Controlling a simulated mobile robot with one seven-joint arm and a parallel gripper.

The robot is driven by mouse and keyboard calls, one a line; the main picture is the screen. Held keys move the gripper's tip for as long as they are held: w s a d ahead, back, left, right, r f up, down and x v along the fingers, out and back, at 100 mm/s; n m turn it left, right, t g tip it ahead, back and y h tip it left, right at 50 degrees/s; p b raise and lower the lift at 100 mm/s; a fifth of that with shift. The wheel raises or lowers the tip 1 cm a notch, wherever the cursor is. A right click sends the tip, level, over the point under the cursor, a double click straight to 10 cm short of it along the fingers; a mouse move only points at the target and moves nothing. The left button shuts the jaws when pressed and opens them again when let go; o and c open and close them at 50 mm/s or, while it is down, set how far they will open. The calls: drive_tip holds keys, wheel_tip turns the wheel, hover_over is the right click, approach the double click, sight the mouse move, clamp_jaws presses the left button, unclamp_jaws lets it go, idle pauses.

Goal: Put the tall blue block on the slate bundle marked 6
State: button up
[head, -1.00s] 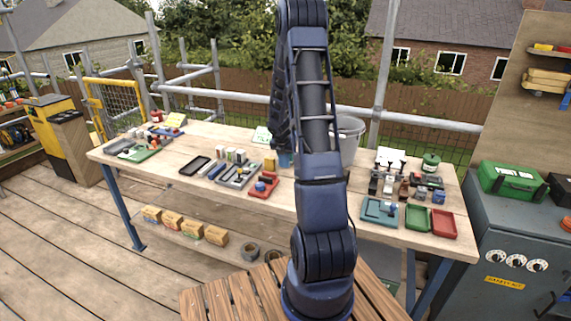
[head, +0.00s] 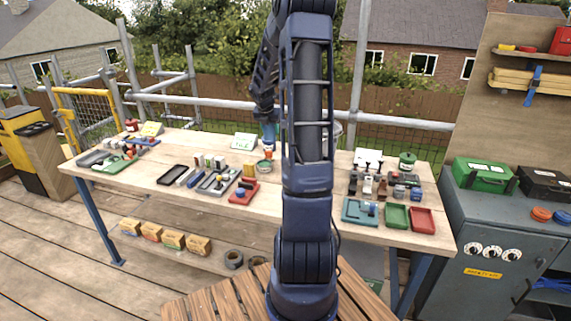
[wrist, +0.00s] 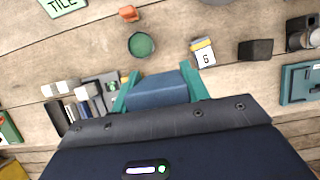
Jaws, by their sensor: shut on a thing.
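In the wrist view, my gripper (wrist: 158,92) is shut on a blue block (wrist: 157,90), held crosswise between the teal fingers. The block's far side and full length are partly hidden by the gripper body. The slate bundle marked 6 (wrist: 204,55) stands on the table just ahead and to the right of the block, apart from it. Its pale face shows a black 6, with a yellow and dark band along its upper edge. In the head view, my gripper (head: 268,138) is above the back middle of the table, left of my arm; the marked bundle cannot be made out there.
A green round pot (wrist: 142,45) and a small orange piece (wrist: 128,13) lie ahead. A black block (wrist: 255,49) stands right of the bundle. A grey tray (head: 217,181) with small pieces lies left. Bare wood separates these things on the table (head: 310,220).

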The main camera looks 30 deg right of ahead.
drive_tip(key=s+d+r, duration=0.3)
drive_tip(key=s+d, duration=0.3)
drive_tip(key=d, duration=0.3)
wheel_tip(320, 180, down, 19)
drive_tip(key=shift+f, duration=0.1)
idle(0.4)
drive_tip(key=o, duration=1)
drive_tip(key=shift+f, duration=0.1)
